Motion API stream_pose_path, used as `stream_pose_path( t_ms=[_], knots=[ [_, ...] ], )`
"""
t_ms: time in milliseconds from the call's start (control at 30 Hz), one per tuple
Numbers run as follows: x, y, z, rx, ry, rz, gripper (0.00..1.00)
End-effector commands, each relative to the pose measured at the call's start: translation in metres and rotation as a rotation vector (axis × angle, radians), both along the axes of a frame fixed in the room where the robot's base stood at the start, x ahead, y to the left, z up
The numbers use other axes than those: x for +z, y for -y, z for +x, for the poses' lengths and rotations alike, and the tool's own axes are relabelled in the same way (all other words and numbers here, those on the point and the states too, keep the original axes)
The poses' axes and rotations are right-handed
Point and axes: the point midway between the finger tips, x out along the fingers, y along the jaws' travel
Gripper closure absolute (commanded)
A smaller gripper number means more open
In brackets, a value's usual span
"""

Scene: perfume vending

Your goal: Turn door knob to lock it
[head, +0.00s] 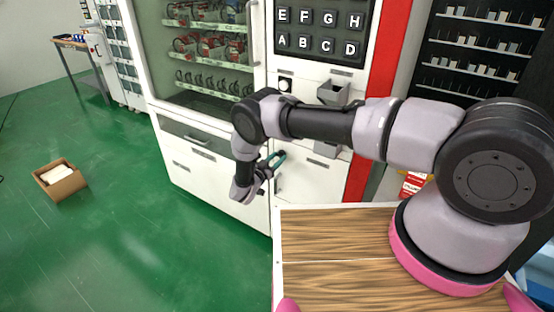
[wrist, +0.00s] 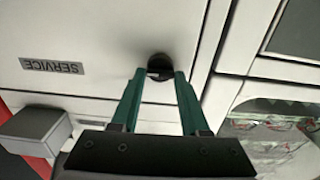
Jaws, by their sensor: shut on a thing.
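The dark round door knob (wrist: 160,62) sits on a white door panel (wrist: 100,30) in the wrist view, close to the door's edge seam. My gripper (wrist: 160,74) has green fingers, and their tips are on either side of the knob, shut on it. The knob's lower part is hidden between the fingertips. In the head view, my gripper (head: 278,158) is at the lower front of the white vending machine (head: 215,180). The knob is too small and covered to make out there. The door looks shut flush.
A SERVICE label (wrist: 51,66) appears upside down on the door in the wrist view. A wooden-topped surface (head: 335,250) is in front of the machine. A cardboard box (head: 62,188) lies on the green floor (head: 130,250), with free floor around it. A letter keypad (head: 318,32) is higher up.

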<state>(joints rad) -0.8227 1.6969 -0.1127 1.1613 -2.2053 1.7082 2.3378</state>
Motion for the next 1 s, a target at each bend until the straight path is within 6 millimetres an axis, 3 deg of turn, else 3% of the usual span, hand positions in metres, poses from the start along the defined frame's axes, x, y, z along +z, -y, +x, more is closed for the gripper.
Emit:
stream_pose_path(
  t_ms=[367,1000],
  knots=[
    [0.0006,-0.0019,0.0003,0.002,-0.109,-0.169,1.0],
    [-0.0006,-0.0036,0.0018,0.002,-0.442,-0.673,1.0]
  ],
)
